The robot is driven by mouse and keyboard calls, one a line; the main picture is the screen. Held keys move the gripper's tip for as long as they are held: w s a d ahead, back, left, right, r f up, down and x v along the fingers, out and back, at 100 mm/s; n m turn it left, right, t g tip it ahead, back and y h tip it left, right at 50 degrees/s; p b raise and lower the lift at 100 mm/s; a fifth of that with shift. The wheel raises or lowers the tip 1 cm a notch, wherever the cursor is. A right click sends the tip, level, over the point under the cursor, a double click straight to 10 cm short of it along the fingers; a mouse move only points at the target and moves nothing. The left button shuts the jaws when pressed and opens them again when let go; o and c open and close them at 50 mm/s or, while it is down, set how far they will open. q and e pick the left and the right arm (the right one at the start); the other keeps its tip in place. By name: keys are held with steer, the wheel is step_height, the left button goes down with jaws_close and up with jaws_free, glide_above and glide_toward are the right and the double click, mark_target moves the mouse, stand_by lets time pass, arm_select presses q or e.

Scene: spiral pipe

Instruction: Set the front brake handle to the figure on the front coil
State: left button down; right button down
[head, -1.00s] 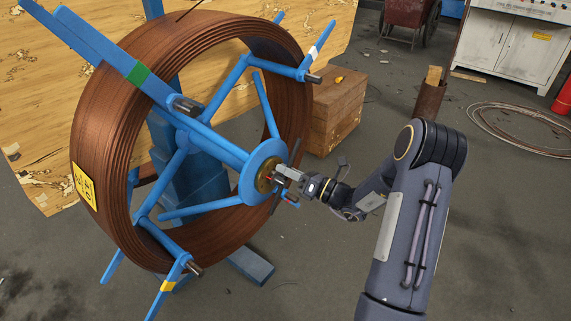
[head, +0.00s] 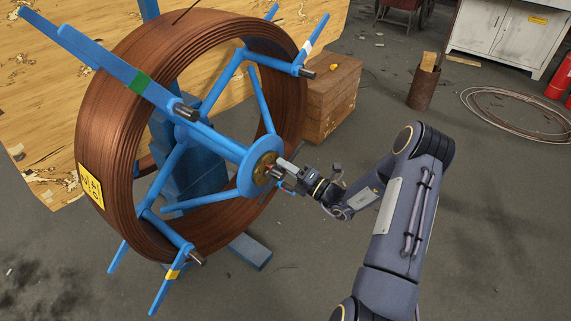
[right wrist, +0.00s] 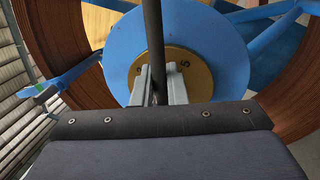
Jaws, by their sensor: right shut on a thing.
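The front coil (head: 110,130) is a wide ring of brown pipe on a blue spoked reel (head: 215,145). A yellow tag (head: 90,187) with dark figures sits on its left side; it is turned sideways and I cannot read it surely. At the hub is a brass dial (head: 262,168) on a blue disc (head: 245,180). The right wrist view shows the brass dial (right wrist: 205,72) with a 5 right of the fingers. My right gripper (right wrist: 158,85) is shut on the dark brake handle (right wrist: 152,35), a bar upright in that view. Its fingers hide part of the dial. My left gripper is out of view.
Blue arms with green, white and yellow bands stick out from the reel. A wooden crate (head: 332,95) stands behind it. A rusty bin (head: 422,90), a loose wire coil (head: 520,112) and a white cabinet (head: 505,35) are at the right. The floor in front is clear.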

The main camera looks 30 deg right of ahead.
stand_by(0.4)
steer(key=c, duration=1.5)
jaws_free()
steer(key=shift+c, duration=0.2)
steer(key=shift+d, duration=0.1)
steer(key=v, duration=0.7)
steer(key=shift+s, duration=0.4)
steer(key=shift+f+p, duration=0.1)
steer(key=shift+p, duration=0.2)
